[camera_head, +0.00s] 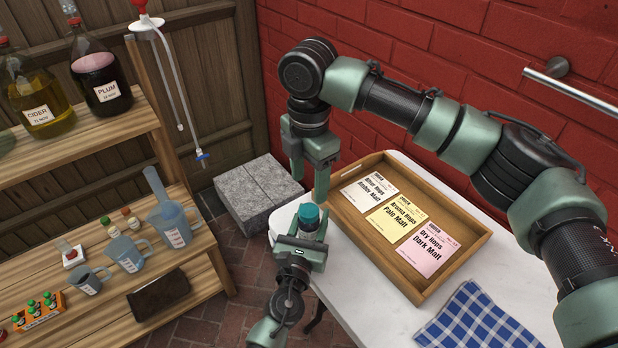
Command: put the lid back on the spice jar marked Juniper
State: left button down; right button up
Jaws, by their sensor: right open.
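A small jar (308,231) with a teal lid (309,213) on its top stands upright near the white table's left corner. The lid looks seated, but I cannot tell how tightly. No name can be read on the jar. My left gripper (303,241) has its fingers around the jar's body and seems to hold it; they hide much of it. My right gripper (309,186) is open and empty, pointing down just above the lid, apart from it.
A wooden tray (455,274) with several hop and malt packets lies right of the jar on the white table (372,322). A blue checked cloth (480,320) lies in front. Grey blocks (257,190) stand behind left. Wooden shelves (190,292) with jugs and bottles are at left.

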aim_at(309, 210)
jog(key=shift+f, duration=4)
